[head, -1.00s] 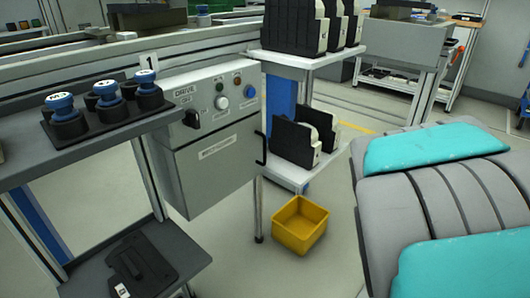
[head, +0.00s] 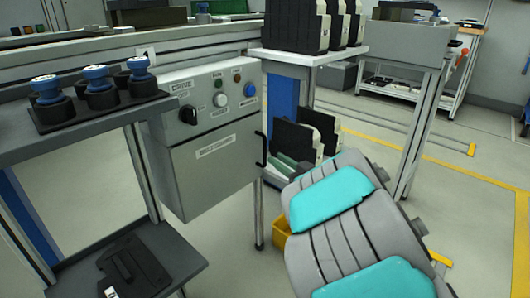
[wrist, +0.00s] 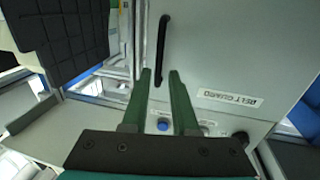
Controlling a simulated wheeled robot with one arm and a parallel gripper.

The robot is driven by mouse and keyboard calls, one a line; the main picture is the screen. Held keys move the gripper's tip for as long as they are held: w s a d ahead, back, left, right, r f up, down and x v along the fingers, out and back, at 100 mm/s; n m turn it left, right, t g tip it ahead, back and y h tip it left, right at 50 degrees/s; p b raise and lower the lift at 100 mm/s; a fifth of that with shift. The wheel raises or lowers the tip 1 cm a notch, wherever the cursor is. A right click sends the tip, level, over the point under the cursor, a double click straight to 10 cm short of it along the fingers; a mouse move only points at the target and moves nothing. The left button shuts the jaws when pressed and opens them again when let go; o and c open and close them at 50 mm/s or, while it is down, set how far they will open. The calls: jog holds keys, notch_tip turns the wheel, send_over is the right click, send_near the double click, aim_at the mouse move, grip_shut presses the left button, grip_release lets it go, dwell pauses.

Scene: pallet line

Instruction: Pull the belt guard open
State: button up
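The belt guard (head: 212,168) is a grey panel with a label on the front of the grey drive cabinet, and it looks closed. Its black vertical handle (head: 261,149) is at the panel's right edge. My gripper (head: 282,164) is just right of the handle in the head view, partly hidden by my arm. In the wrist view, the green fingers of my gripper (wrist: 160,74) are apart with nothing between them. The handle (wrist: 163,50) lies just beyond the fingertips, roughly in line with the gap. The guard (wrist: 225,65) shows upside down there.
Above the guard is a control panel with a black knob (head: 188,115) and a blue button (head: 249,90). A shelf stand with black-and-white units (head: 300,30) stands behind my gripper. A yellow bin (head: 280,233) is partly hidden by my arm. Blue-topped parts (head: 46,88) stand at left.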

aim_at(265, 164)
jog(key=x, duration=0.7)
jog(key=shift+w+b, duration=0.15)
jog(key=shift+b, duration=0.2)
grip_shut()
dwell(1.0)
